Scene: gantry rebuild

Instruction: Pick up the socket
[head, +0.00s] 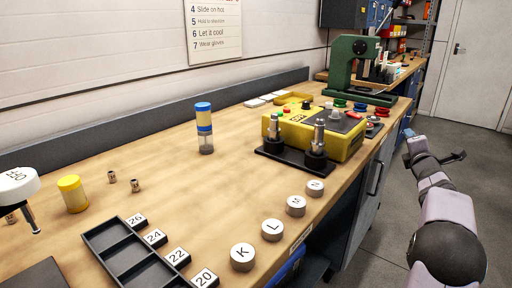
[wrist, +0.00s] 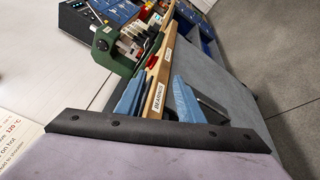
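I cannot tell for sure which thing is the socket. Two small copper-coloured cylindrical pieces, the left one (head: 112,177) and the right one (head: 136,185), stand on the wooden bench (head: 185,200) in the head view. Two upright metal pieces, a left one (head: 274,127) and a right one (head: 319,138), stand on a black base (head: 283,164) before a yellow unit. My gripper (head: 434,148) is off the bench's right side, over the floor, far from all of these. In the wrist view its blue fingers (wrist: 157,92) are apart with nothing held between them.
A black compartment tray (head: 128,262) and white lettered knobs (head: 272,229) line the front edge. The bench middle is clear.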

